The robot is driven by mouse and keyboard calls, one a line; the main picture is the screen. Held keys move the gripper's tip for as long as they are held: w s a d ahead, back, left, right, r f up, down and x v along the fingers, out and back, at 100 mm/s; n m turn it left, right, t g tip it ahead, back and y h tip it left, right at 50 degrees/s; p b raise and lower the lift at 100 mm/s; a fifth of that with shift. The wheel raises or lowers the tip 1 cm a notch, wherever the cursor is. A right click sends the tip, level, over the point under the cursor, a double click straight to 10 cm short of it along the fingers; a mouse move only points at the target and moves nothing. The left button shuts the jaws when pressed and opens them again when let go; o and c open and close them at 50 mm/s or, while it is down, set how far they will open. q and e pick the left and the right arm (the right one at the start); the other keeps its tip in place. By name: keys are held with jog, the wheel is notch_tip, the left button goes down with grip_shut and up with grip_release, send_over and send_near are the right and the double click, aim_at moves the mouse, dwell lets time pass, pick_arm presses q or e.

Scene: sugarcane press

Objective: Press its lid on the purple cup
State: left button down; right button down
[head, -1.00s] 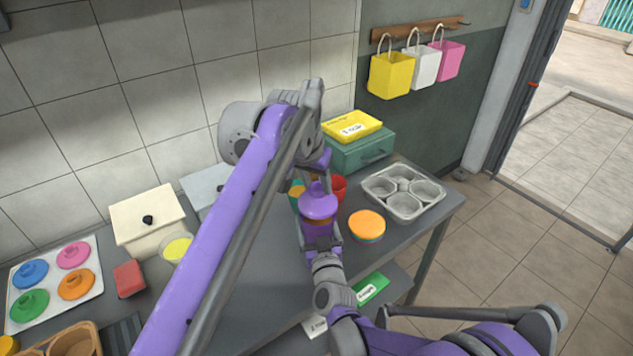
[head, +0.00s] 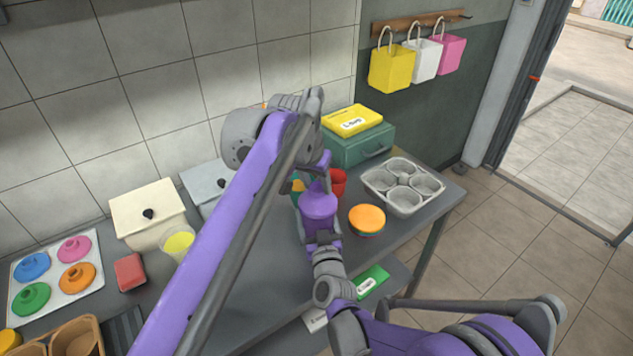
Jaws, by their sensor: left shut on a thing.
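The purple lid (head: 318,202) sits over the purple cup (head: 321,227) near the middle of the table, with no gap visible between them. My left gripper (head: 317,180) comes down from above and is shut on the top of the lid; its fingertips are partly hidden by my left arm. My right gripper (head: 321,240) reaches in from the front, its fingers on either side of the cup. The cup's lower part is hidden by my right gripper, so I cannot tell whether it touches the table.
An orange-topped cup (head: 367,219) and a metal cup tray (head: 403,186) are to the right. A red cup (head: 338,182) stands close behind. A green box (head: 358,146) is at the back. Several coloured lids lie on a white tray (head: 57,285) at far left.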

pick_arm(q)
jog(key=shift+f, duration=0.55)
jog(key=shift+c, duration=1.7)
grip_release()
jog(key=shift+r, duration=0.1)
jog(key=v, duration=1.1)
jog(key=shift+s+r, duration=0.25)
jog(key=shift+r, duration=0.1)
pick_arm(e)
grip_release()
pick_arm(q)
jog(key=shift+f+b, duration=0.45)
jog(key=shift+f, duration=0.1)
pick_arm(e)
jog(key=s+d, duration=0.2)
jog(key=s, duration=0.8)
jog(key=shift+s, duration=0.3)
